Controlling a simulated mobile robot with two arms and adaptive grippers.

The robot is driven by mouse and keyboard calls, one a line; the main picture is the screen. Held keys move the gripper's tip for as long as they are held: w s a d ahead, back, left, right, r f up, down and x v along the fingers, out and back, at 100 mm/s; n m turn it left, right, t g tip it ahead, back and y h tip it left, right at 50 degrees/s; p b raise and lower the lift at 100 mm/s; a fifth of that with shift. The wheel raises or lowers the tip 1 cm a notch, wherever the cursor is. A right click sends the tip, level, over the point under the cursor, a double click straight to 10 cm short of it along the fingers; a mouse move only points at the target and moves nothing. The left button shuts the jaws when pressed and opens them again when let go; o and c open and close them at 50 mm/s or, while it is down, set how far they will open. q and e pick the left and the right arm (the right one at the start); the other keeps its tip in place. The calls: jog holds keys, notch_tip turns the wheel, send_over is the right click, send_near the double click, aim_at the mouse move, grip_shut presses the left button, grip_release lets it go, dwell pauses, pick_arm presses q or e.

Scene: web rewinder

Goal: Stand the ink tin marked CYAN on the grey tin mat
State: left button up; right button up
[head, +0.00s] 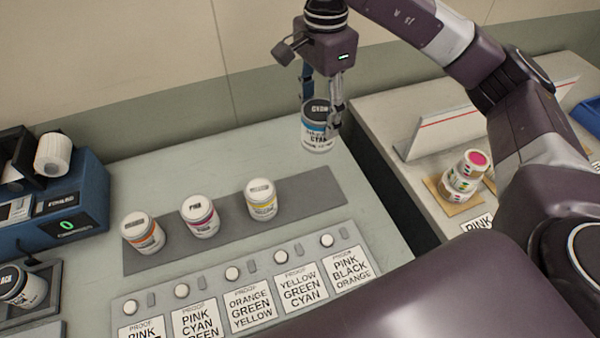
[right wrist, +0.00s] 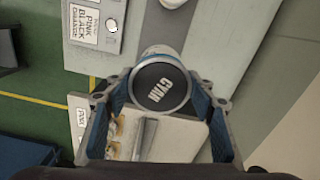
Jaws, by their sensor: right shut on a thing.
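The CYAN ink tin (head: 317,130) is white with a blue band and a dark lid, held upright in the air. My right gripper (head: 322,100) is shut on it from above; the right wrist view shows the lid marked CYAN (right wrist: 161,87) between the fingers (right wrist: 160,100). The grey tin mat (head: 310,190) is a long dark strip on the table, lower than the held tin. Three tins stand on it: an orange-banded one (head: 142,233), a pink one (head: 200,216) and a yellow one (head: 261,199). The mat's right end is bare. My left gripper is not in view.
A panel with proof cards (head: 250,304) and round buttons lies in front of the mat. A blue machine (head: 50,210) and a BLACK tin (head: 24,287) are at the left.

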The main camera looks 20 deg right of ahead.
notch_tip(320, 180, down, 4)
jog(key=shift+w, duration=0.1)
notch_tip(320, 180, down, 14)
jog(key=shift+f+p, duration=0.25)
jog(key=shift+p, duration=0.4)
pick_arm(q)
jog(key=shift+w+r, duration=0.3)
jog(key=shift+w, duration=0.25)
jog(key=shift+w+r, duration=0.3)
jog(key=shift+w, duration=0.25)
pick_arm(e)
jog(key=shift+w, duration=0.1)
jog(key=shift+f+b, duration=0.2)
jog(key=shift+b, duration=0.1)
jog(key=o, duration=1.5)
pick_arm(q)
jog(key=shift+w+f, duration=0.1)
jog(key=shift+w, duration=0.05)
pick_arm(e)
jog(key=shift+o, duration=0.2)
